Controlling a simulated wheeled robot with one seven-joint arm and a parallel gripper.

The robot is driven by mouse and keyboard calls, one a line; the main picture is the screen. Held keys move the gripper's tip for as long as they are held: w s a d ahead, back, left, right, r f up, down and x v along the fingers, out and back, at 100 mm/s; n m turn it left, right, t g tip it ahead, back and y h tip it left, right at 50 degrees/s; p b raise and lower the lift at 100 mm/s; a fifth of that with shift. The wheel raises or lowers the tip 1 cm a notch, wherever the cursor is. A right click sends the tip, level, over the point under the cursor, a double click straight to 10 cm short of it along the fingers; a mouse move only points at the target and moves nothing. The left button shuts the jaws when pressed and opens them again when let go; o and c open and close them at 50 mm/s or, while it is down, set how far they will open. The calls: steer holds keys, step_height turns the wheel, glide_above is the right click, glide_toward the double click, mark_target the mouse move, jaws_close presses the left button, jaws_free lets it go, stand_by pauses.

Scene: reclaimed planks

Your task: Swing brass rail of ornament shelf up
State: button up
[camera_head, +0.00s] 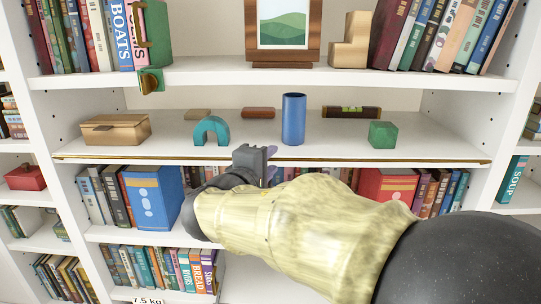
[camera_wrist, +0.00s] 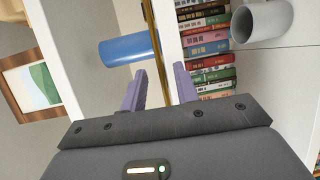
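The brass rail (camera_head: 120,159) is a thin gold bar running along the front edge of the ornament shelf (camera_head: 330,150), low against it, across nearly the full width. My gripper (camera_head: 262,163) is at the rail's middle in the head view, which hides that stretch. In the wrist view my gripper (camera_wrist: 159,88) has its two purple fingers apart, with the shelf's front edge showing between and beyond them. A thin dark-gold line there (camera_wrist: 151,25) looks like the rail. I cannot tell whether the fingers touch it.
On the ornament shelf stand a wooden box (camera_head: 115,129), a teal arch (camera_head: 211,131), a blue cylinder (camera_head: 293,119), a level (camera_head: 351,112) and a green block (camera_head: 382,134). Books (camera_head: 111,195) fill the shelf below. A grey mug (camera_wrist: 262,21) shows in the wrist view.

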jaws_close()
steer(key=shift+r, duration=0.1)
steer(key=g+p, duration=0.1)
steer(key=w+r+n+g+p, duration=0.1)
steer(key=g+p, duration=0.1)
steer(key=shift+r+y, duration=0.2)
steer(key=shift+y, duration=0.2)
stand_by(0.4)
jaws_free()
